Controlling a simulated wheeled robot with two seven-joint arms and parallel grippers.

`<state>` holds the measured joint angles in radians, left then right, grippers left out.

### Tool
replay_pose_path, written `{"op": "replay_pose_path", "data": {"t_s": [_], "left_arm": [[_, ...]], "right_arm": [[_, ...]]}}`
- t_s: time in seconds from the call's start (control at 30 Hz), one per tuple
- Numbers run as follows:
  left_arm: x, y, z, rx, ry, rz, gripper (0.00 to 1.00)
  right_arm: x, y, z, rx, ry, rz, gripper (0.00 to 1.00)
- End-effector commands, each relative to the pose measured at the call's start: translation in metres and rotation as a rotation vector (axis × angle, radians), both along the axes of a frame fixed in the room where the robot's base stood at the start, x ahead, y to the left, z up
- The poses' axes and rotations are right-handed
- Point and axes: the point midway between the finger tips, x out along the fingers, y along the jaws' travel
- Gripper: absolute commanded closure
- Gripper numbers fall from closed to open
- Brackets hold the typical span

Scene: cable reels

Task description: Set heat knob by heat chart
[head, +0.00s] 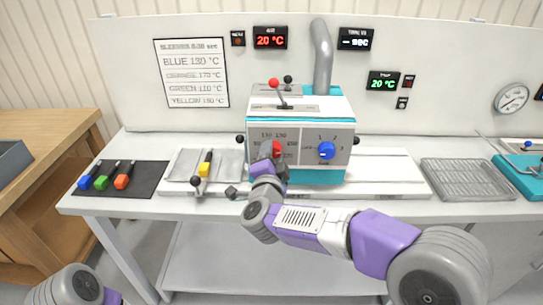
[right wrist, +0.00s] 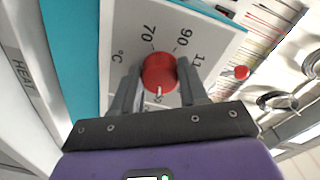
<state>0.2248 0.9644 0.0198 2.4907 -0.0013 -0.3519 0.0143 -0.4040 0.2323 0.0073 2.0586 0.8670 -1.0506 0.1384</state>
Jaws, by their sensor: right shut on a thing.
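The red heat knob (head: 276,148) sits on the left of the front panel of a teal and white machine (head: 318,175). My right gripper (head: 270,163) is shut on the knob and partly covers it. In the right wrist view the red knob (right wrist: 159,72) sits between the two grey fingers of my right gripper (right wrist: 159,84). Its white mark points toward the bottom of the picture. The dial shows 70 and 90; other numbers are partly hidden. The heat chart (head: 191,73) on the wall lists blue 130, orange, green 110 and yellow lines, slightly blurred. My left gripper is out of view.
A blue knob (head: 326,150) is right of the red one. Blue, green and orange pieces lie on a dark mat (head: 140,190) at left. A yellow piece (head: 205,157) is on a tray. A wire rack (head: 465,180) is at right. Displays (head: 270,40) hang behind.

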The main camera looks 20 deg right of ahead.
Motion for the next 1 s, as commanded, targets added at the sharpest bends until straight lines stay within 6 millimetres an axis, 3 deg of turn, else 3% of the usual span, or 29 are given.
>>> {"op": "replay_pose_path", "data": {"t_s": [0.17,0.2,0.37,0.7,1.0], "left_arm": [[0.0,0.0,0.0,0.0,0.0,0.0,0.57],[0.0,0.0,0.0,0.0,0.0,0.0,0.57],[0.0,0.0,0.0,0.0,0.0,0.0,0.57],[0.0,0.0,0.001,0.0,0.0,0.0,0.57],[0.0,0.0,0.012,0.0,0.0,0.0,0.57]], "right_arm": [[0.0,-0.001,0.002,0.0,-0.004,-0.004,0.87],[0.0,-0.001,0.002,0.0,-0.004,-0.004,0.55],[0.0,-0.001,0.001,-0.001,-0.003,-0.003,0.31],[-0.004,0.002,0.001,-0.002,0.0,0.001,0.31],[-0.049,0.017,0.004,-0.002,-0.003,0.003,0.31]]}}
